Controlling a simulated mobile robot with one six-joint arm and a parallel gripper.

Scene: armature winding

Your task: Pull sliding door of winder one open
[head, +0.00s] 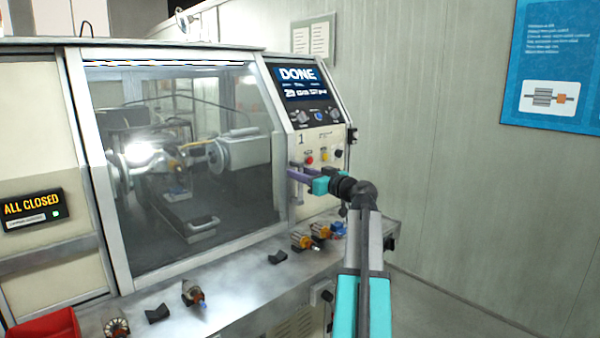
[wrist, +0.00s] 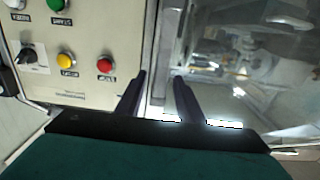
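The sliding door of winder one (head: 190,220) is a large glass pane in a pale metal frame, and it stands shut. Its right frame edge is beside the control panel marked 1 (head: 322,141). My gripper (head: 291,170) reaches from the right, with its dark fingers at the door's right edge, below the panel buttons. In the wrist view, my gripper (wrist: 161,76) has its two fingers apart, with a pale vertical strip of the door edge (wrist: 165,45) between and beyond them. I cannot tell whether either finger touches it.
The panel screen (head: 298,82) reads DONE. A sign (head: 32,209) at left reads ALL CLOSED with a green light. Several armatures and dark cradles lie on the metal ledge (head: 235,287) below the door. A red bin (head: 45,328) is at lower left.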

